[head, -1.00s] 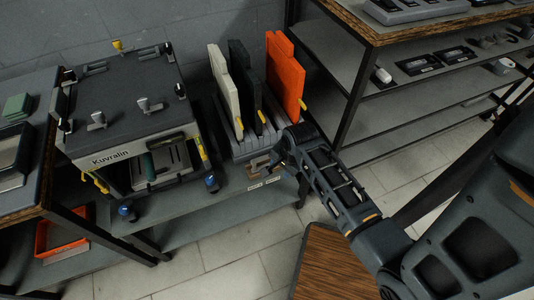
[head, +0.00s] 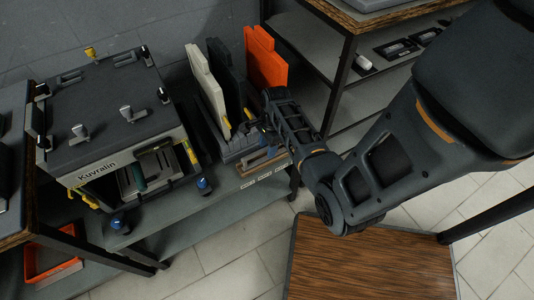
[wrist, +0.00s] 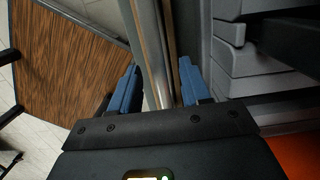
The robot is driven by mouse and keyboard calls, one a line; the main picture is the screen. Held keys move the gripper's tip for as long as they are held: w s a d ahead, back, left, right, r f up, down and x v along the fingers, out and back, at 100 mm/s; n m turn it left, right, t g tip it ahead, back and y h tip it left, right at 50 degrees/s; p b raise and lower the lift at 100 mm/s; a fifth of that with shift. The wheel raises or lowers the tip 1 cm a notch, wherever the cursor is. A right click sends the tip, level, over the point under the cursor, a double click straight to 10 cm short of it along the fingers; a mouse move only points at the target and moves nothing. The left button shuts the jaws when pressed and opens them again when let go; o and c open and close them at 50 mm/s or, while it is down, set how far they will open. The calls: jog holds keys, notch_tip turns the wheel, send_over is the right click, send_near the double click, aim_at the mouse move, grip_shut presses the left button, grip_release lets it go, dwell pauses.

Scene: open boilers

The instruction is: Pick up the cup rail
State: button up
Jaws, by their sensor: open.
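A low tan bar (head: 262,163), which I take for the cup rail, lies on the shelf near its front edge, before the grey slotted rack. My gripper (head: 264,140) is right above it in the head view and partly hides it. In the wrist view my gripper (wrist: 158,88) is open, its two blue fingers apart. A long pale bar with a brown strip (wrist: 154,50) runs between the fingers; I cannot tell whether they touch it, or which part is the rail and which the shelf edge.
The grey rack (head: 222,148) holds upright white (head: 207,83), black (head: 228,80) and orange (head: 265,60) boards close by my gripper. A Kuvralin machine (head: 115,110) stands to the left. A wooden tabletop (head: 370,265) is in front; tiled floor lies between.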

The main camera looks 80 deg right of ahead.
jog(key=shift+a+f, duration=0.1)
jog(key=shift+f, duration=0.8)
grip_shut()
